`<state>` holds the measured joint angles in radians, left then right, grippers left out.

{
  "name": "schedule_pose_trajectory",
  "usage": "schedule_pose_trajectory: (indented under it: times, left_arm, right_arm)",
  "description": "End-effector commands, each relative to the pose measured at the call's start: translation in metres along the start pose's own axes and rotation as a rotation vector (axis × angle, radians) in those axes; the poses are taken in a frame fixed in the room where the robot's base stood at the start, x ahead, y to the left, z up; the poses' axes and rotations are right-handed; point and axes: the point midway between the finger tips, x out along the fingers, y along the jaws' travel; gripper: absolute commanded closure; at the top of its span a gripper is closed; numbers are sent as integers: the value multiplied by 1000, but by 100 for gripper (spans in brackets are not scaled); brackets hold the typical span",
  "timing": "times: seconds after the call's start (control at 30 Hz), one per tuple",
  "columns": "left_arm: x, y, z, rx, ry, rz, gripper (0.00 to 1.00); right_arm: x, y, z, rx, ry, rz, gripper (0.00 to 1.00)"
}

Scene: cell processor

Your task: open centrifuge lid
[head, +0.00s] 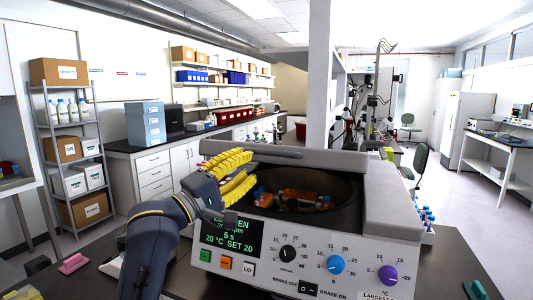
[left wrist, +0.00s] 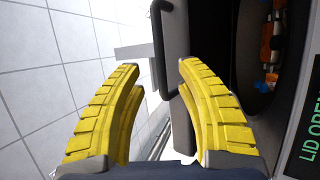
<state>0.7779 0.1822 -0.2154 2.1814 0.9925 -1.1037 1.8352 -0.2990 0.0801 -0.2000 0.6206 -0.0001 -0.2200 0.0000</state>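The centrifuge (head: 395,211) is a grey and white machine at the front of the head view. Its round dark chamber (head: 335,190) is uncovered, and orange and blue parts of the rotor show inside. The green display (head: 229,237) is partly hidden by my arm; in the left wrist view the display (left wrist: 312,150) reads "LID OPEN". My left gripper (head: 238,176) has yellow fingers and is at the chamber's left edge. In the left wrist view, its fingers (left wrist: 160,82) are spread apart with nothing between them. A black bar-shaped handle (left wrist: 158,45) is beyond the fingertips. My right gripper is not in view.
The centrifuge's front has a black knob (head: 288,254), a blue knob (head: 335,264) and a purple knob (head: 388,275). A pink block (head: 73,263) lies on the dark bench at left. A rack with blue-capped tubes (head: 427,217) is at right.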

Motion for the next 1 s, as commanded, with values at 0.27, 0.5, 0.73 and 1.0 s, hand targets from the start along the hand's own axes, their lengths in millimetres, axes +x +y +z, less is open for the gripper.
schedule_pose_trajectory:
  times: [0.27, 0.5, 0.73, 1.0]
  left_arm:
    - [46, 0, 0, -2, -1, 1, 64]
    - [70, 0, 0, -1, 0, 0, 64]
    - [78, 0, 0, -1, 0, 0, 64]
    - [78, 0, 0, 0, 0, 0, 64]
  right_arm:
    - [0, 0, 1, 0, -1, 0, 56]
    - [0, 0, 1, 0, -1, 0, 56]
    - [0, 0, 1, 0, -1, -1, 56]
    - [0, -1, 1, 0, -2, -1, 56]
